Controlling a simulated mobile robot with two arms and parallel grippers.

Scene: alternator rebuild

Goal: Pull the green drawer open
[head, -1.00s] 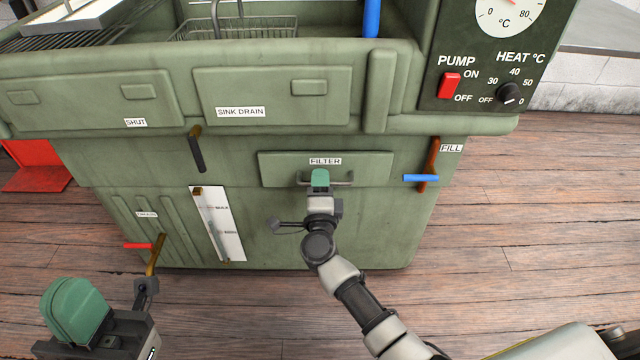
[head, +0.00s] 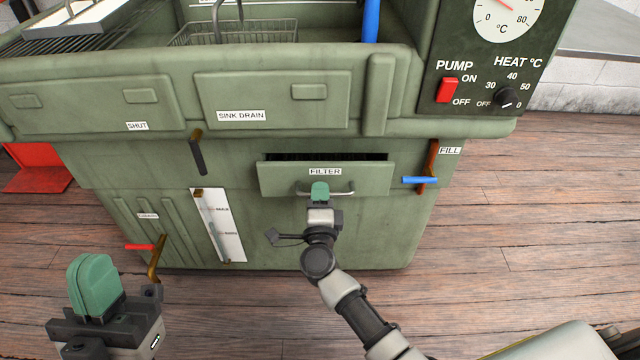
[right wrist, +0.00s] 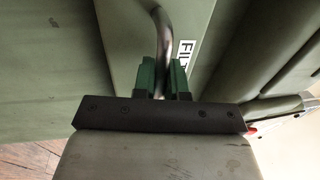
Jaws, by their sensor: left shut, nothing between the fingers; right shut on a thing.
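The green drawer (head: 290,183) labelled FILTER sits in the front of the green cabinet. It stands a little way out, with a dark gap along its top edge. Its metal bar handle (head: 342,193) runs across the lower front. My right gripper (head: 319,188) is shut on the handle. In the right wrist view the green fingers (right wrist: 163,78) sit on both sides of the curved handle bar (right wrist: 162,40). My left gripper (head: 94,285) is shut and empty at the lower left, apart from the cabinet. The drawer's inside is too dark to make out.
The red drain lever (head: 139,246) is near my left gripper. The wooden floor (head: 520,220) at right is clear.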

